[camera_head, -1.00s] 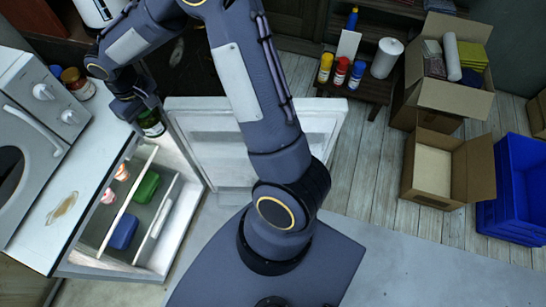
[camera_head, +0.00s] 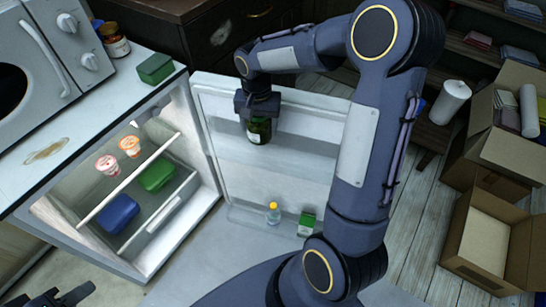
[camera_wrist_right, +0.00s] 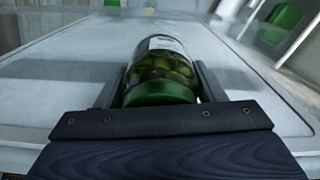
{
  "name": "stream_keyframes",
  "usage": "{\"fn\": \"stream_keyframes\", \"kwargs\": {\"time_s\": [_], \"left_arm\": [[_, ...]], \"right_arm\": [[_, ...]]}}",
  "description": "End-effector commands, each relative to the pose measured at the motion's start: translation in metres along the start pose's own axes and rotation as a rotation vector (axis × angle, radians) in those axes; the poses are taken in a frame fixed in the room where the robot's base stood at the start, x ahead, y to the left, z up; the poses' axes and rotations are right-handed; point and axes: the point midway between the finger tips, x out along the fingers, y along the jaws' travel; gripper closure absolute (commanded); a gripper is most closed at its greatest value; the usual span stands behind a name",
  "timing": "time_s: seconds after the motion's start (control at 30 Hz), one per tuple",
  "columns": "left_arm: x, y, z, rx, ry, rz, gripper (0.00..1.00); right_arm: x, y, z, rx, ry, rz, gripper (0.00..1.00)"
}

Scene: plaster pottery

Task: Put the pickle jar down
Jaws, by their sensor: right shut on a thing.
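The pickle jar (camera_head: 259,131) is dark green glass, at the upper shelf of the open fridge door (camera_head: 315,128). My right gripper (camera_head: 258,112) is shut on it from above. In the right wrist view the jar (camera_wrist_right: 162,65) sits between both fingers, with its green lid (camera_wrist_right: 160,94) toward the camera and pickles visible inside. I cannot tell whether its base touches the shelf. My left gripper (camera_head: 50,298) is partly in view at the bottom left, away from the jar; its opening is unclear.
The open fridge holds two small cups (camera_head: 108,165), a green box (camera_head: 157,173) and a blue box (camera_head: 118,214). The door's lower shelf holds a bottle (camera_head: 273,213) and a green carton (camera_head: 306,223). A green container (camera_head: 155,68) stands on the counter (camera_head: 105,105).

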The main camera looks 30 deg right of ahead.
Motion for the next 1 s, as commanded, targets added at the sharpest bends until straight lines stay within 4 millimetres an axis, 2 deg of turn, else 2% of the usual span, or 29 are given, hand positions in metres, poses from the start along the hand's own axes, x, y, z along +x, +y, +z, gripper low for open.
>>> {"fn": "stream_keyframes", "kwargs": {"time_s": [0.1, 0.2, 0.43, 0.63, 1.0], "left_arm": [[0.004, -0.002, 0.002, 0.000, 0.000, 0.000, 0.64], [0.005, -0.002, 0.002, 0.000, 0.000, 0.000, 0.64], [0.007, -0.003, 0.003, 0.000, 0.000, 0.000, 0.64], [0.010, -0.005, 0.005, 0.000, 0.000, 0.000, 0.64], [0.013, -0.006, 0.006, 0.000, 0.000, 0.000, 0.64]], "right_arm": [[0.024, 0.000, 0.001, -0.001, -0.004, 0.003, 0.79], [0.038, 0.000, 0.001, -0.001, -0.002, 0.000, 0.79], [0.054, 0.000, 0.000, -0.003, -0.001, 0.000, 0.79], [0.081, 0.000, 0.001, -0.004, -0.002, 0.001, 0.79], [0.087, -0.001, 0.000, -0.003, 0.001, -0.001, 0.79]]}}
